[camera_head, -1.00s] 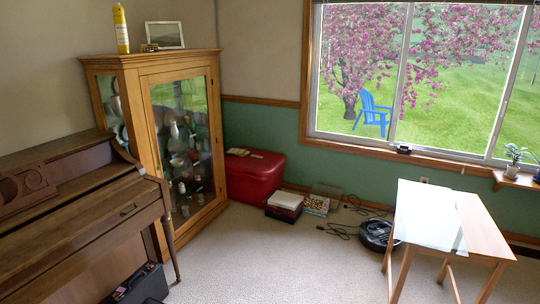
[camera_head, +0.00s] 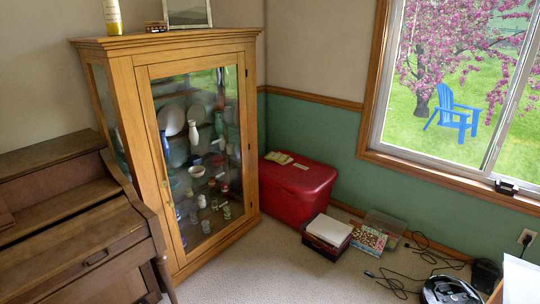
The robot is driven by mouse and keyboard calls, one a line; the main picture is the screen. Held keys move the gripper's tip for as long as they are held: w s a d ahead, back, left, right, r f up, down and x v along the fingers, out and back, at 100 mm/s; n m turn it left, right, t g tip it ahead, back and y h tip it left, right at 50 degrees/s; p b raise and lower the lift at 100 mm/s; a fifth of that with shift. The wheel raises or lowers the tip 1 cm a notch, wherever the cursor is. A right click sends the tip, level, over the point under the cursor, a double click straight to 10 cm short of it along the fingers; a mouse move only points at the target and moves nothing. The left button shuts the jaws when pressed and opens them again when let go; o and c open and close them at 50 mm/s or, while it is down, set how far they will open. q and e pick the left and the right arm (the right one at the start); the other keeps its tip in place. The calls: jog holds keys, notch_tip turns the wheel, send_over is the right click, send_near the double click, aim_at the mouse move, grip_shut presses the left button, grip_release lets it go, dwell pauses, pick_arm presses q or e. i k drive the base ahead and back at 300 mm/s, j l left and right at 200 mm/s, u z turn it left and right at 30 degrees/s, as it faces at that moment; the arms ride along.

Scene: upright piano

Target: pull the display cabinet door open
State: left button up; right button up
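The display cabinet (camera_head: 115,85) is a tall light-wood case with glass sides, standing against the wall left of centre. Its door (camera_head: 146,130) is a wooden frame around a large glass pane and looks shut. A small brass-coloured fitting (camera_head: 165,184) shows on the door's left stile. Plates, vases and cups show behind the glass. Neither of my grippers is in the view.
The brown upright piano (camera_head: 75,245) stands at the left, close to the cabinet's front left corner. A red chest (camera_head: 295,190) is right of the cabinet, with boxes (camera_head: 327,232) before it. Cables (camera_head: 425,250) and a round black device (camera_head: 450,290) lie at the lower right. Carpet (camera_head: 290,275) before the cabinet is clear.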

aim_at(143, 73)
jog(key=i+l+u, duration=0.8)
jog(key=i+l, duration=0.05)
